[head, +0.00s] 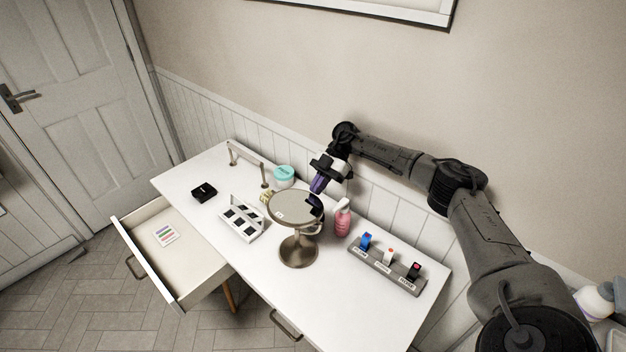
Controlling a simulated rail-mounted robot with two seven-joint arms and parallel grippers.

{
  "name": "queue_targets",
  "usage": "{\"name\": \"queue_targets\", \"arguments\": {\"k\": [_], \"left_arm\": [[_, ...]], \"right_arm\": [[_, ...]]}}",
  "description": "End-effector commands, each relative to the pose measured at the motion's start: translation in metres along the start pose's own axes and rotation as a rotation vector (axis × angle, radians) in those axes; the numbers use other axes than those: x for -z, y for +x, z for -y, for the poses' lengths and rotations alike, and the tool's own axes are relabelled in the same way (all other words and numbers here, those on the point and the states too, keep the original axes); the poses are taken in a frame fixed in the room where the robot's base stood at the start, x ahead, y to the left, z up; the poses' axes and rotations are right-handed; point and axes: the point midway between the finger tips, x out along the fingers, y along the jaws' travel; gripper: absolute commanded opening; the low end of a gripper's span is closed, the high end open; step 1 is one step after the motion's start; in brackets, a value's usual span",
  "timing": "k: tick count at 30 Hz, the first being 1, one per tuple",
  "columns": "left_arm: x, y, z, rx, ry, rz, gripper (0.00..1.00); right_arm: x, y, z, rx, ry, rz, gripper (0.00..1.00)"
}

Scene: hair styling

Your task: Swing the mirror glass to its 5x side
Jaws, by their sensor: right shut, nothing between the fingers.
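The round mirror glass (292,206) sits on a bronze stand (298,251) on the white table. The glass lies nearly flat, its face turned up, with a small pale mark near its left edge that is too small to read. My right gripper (316,207) is at the right rim of the glass, fingers pointing down. It is shut with nothing held. Whether its fingers touch the rim, I cannot tell. My left gripper is out of view.
A pink bottle (342,221) stands close right of the mirror. A grey rack (387,268) with several small items is farther right. A white holder (242,220), a teal-lidded jar (284,174) and a black box (204,191) are left. The drawer (188,258) is open.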

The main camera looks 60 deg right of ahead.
Motion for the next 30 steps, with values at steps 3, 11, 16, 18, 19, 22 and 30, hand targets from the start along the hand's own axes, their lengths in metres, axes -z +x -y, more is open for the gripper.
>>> {"name": "queue_targets", "arguments": {"k": [3, 11, 16, 18, 19, 22, 30], "left_arm": [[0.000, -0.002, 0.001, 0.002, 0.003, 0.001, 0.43], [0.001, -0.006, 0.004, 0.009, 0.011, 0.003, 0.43], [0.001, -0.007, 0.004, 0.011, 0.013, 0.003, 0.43], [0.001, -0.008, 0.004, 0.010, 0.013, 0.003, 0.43], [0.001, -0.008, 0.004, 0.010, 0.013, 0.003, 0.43], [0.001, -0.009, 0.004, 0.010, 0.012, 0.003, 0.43], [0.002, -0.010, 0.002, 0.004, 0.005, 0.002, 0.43]], "right_arm": [[-0.009, 0.006, 0.000, 0.001, 0.002, 0.001, 0.00], [-0.025, 0.021, 0.000, 0.002, 0.003, 0.003, 0.00], [-0.032, 0.032, 0.000, 0.002, 0.002, 0.005, 0.00], [-0.034, 0.035, 0.000, 0.002, 0.002, 0.005, 0.00], [-0.035, 0.037, 0.000, 0.002, 0.002, 0.005, 0.00], [-0.037, 0.042, 0.000, 0.002, 0.001, 0.004, 0.00], [-0.041, 0.050, 0.000, 0.001, 0.001, 0.005, 0.00]]}}
